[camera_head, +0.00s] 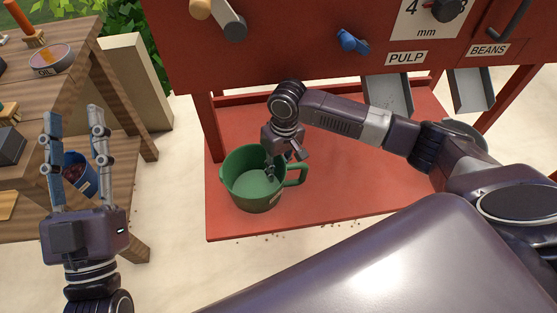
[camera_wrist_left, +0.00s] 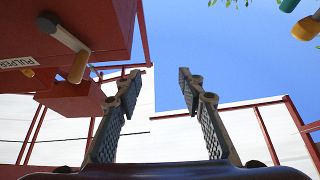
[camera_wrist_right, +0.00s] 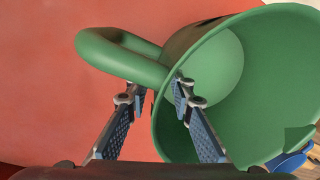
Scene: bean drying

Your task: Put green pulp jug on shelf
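The green pulp jug (camera_head: 244,188) stands upright on the red base plate of the machine, its handle to the right; it looks empty. My right gripper (camera_head: 284,164) points down at the jug's rim by the handle. In the right wrist view the jug (camera_wrist_right: 262,95) fills the right side, and the spread fingers (camera_wrist_right: 158,95) straddle its wall near the handle, one inside and one outside, with a gap between them. My left gripper (camera_head: 73,118) is open and empty, raised in front of the wooden shelf unit (camera_head: 85,32) at left.
The red machine (camera_head: 270,50) rises behind the jug, with metal chutes (camera_head: 388,95) under its PULP and BEANS labels. A blue bucket (camera_head: 82,172) stands by the wooden unit's lower level. An oil tin (camera_head: 50,60) sits on its top. Pale floor lies between unit and machine.

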